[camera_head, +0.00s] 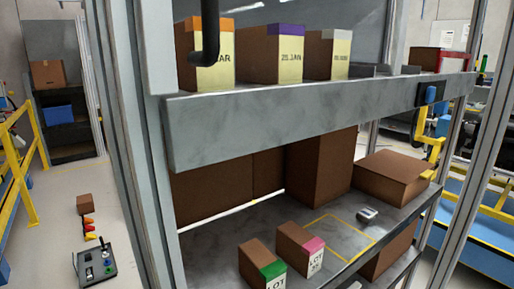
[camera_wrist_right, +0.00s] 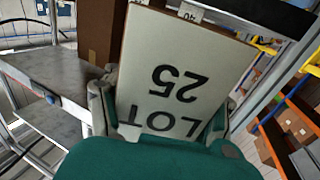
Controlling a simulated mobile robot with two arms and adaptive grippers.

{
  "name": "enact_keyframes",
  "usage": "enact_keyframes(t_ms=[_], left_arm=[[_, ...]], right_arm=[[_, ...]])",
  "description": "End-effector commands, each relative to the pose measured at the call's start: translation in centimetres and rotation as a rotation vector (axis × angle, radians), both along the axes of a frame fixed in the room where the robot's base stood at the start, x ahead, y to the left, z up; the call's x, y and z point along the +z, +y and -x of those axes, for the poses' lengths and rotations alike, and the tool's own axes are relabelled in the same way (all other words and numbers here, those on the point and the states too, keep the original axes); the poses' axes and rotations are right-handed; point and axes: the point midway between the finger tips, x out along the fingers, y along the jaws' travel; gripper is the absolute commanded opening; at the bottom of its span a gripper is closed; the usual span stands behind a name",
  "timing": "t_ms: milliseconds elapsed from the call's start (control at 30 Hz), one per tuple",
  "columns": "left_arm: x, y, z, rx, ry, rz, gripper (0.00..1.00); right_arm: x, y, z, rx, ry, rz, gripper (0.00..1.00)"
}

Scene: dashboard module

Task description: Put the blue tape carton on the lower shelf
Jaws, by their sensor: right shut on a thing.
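My right gripper (camera_wrist_right: 160,115) is shut on a carton with a pale face (camera_wrist_right: 185,60) marked "LOT 25", upside down in the wrist view. Its tape colour is hidden, so I cannot tell whether it is the blue tape carton. No blue tape shows in the head view. The lower shelf (camera_head: 225,222) is grey and has a yellow outlined rectangle (camera_head: 372,240). A green tape carton (camera_head: 262,265) and a pink tape carton (camera_head: 300,247) stand on it near the front. Neither gripper shows in the head view.
The upper shelf (camera_head: 320,112) holds an orange tape carton (camera_head: 204,52), a purple one (camera_head: 272,54) and a white one (camera_head: 328,55). Brown boxes (camera_head: 320,170) fill the lower shelf's back. A small grey object (camera_head: 367,215) lies by the outline, whose inside looks mostly clear.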

Motion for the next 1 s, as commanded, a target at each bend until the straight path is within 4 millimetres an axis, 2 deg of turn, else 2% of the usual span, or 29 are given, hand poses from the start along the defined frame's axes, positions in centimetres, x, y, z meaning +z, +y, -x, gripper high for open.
enact_keyframes(t_ms=[200, 400, 1000], left_arm=[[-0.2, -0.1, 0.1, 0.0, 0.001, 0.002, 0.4], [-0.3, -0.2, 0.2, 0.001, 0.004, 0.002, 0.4], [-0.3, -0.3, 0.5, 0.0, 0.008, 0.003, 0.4]], right_arm=[[-1.3, -1.7, -1.0, -0.182, -0.001, -0.007, 0.09], [-2.1, -2.4, -1.3, -0.267, -0.002, -0.003, 0.09], [-2.3, -2.6, -1.4, -0.287, -0.004, 0.0, 0.09]])
